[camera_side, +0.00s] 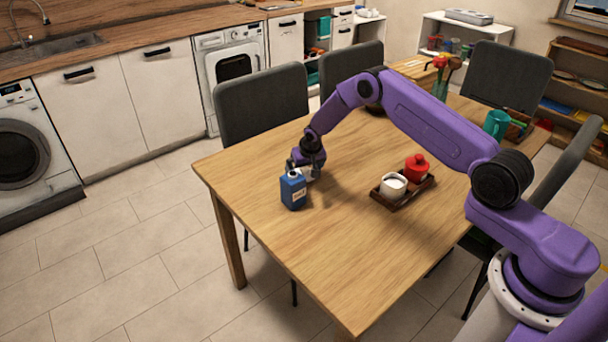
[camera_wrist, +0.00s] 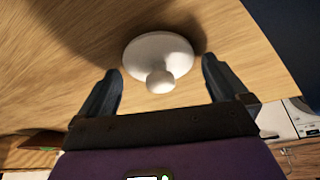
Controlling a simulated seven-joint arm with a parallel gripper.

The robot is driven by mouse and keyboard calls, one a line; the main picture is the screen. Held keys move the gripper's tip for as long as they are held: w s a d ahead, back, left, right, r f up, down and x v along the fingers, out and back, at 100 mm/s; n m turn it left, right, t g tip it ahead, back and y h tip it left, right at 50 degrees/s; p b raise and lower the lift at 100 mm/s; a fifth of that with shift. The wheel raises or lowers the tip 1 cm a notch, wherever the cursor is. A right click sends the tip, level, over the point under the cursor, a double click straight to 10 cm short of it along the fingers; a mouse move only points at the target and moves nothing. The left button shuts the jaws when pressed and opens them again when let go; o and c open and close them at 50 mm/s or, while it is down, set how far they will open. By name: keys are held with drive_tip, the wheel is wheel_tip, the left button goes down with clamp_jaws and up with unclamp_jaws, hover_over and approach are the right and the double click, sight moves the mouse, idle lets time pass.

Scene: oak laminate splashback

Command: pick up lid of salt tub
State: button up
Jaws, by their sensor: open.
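A white round lid with a knob (camera_wrist: 158,52) lies on the wooden table in the wrist view, knob facing my gripper. My gripper (camera_wrist: 161,70) is open, with one finger on each side of the knob and apart from it. In the side view my gripper (camera_side: 309,166) is low over the far left part of the table, and the lid (camera_side: 312,174) is mostly hidden by it. A white tub (camera_side: 393,186) with an open top, probably the salt tub, stands in a dark wooden tray (camera_side: 404,204).
A blue container with a pale label (camera_side: 292,191) stands right beside my gripper. A red lidded tub (camera_side: 417,168) shares the tray. The table's near part (camera_side: 330,260) is clear. Dark chairs stand around the table.

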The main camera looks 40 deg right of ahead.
drive_tip(key=shift+c, duration=0.3)
drive_tip(key=c, duration=0.8)
drive_tip(key=shift+c, duration=0.2)
drive_tip(key=shift+r, duration=0.1)
